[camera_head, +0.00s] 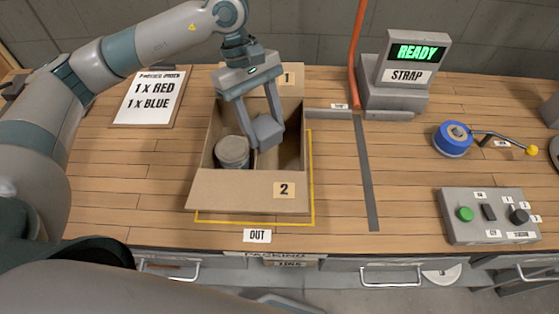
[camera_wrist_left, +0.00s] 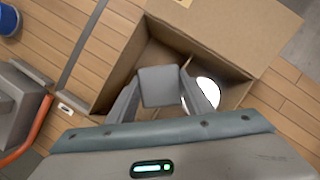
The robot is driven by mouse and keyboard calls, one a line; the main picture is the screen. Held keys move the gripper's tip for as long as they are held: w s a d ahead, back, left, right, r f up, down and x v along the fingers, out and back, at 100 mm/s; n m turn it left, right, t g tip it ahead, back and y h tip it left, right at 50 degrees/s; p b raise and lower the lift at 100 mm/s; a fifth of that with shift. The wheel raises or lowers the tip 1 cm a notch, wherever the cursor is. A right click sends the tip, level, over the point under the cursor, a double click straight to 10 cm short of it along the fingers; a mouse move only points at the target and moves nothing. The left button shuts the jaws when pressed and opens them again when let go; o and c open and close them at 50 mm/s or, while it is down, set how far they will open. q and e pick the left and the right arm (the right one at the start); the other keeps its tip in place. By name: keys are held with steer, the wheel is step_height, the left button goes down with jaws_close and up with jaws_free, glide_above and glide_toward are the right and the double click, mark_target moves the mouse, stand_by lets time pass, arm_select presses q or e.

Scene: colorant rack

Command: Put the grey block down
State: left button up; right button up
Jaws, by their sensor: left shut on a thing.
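My left gripper (camera_head: 263,128) is shut on the grey block (camera_head: 266,134) and holds it over the open cardboard box (camera_head: 240,189). The block also shows between the fingers in the left wrist view (camera_wrist_left: 159,86). In the head view, a round grey tin (camera_head: 232,152) stands in the left part of the box. In the wrist view, its bright white top (camera_wrist_left: 208,93) is partly hidden behind a finger. The right part of the box looks empty where it shows; the block and fingers hide some of it. My right gripper is not in view.
A yellow outline (camera_head: 312,190) surrounds the box on the wooden bench. An order sheet (camera_head: 150,98) lies at left. At right are a strap machine (camera_head: 400,80), an orange pipe (camera_head: 358,55), a blue reel (camera_head: 452,140) and a button panel (camera_head: 490,217).

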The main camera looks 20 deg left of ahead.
mark_target(279, 160)
arm_select(q)
steer(key=n+t, duration=0.1)
steer(key=n, duration=0.1)
steer(key=w+d+n+t+b, duration=0.1)
steer(key=n, duration=0.2)
steer(key=d+n+t+b, duration=0.1)
steer(key=n, duration=0.2)
steer(key=shift+w+d+r+h, duration=0.1)
steer(key=shift+w+h, duration=0.25)
steer(key=shift+h, duration=0.05)
steer(key=shift+w+d+r+n+t+b, duration=0.15)
steer(key=shift+n+t+b, duration=0.05)
steer(key=shift+n, duration=0.35)
steer(key=shift+w+d+r+n+t+b, duration=0.1)
steer(key=shift+n+t+b, duration=0.1)
steer(key=shift+n, duration=0.35)
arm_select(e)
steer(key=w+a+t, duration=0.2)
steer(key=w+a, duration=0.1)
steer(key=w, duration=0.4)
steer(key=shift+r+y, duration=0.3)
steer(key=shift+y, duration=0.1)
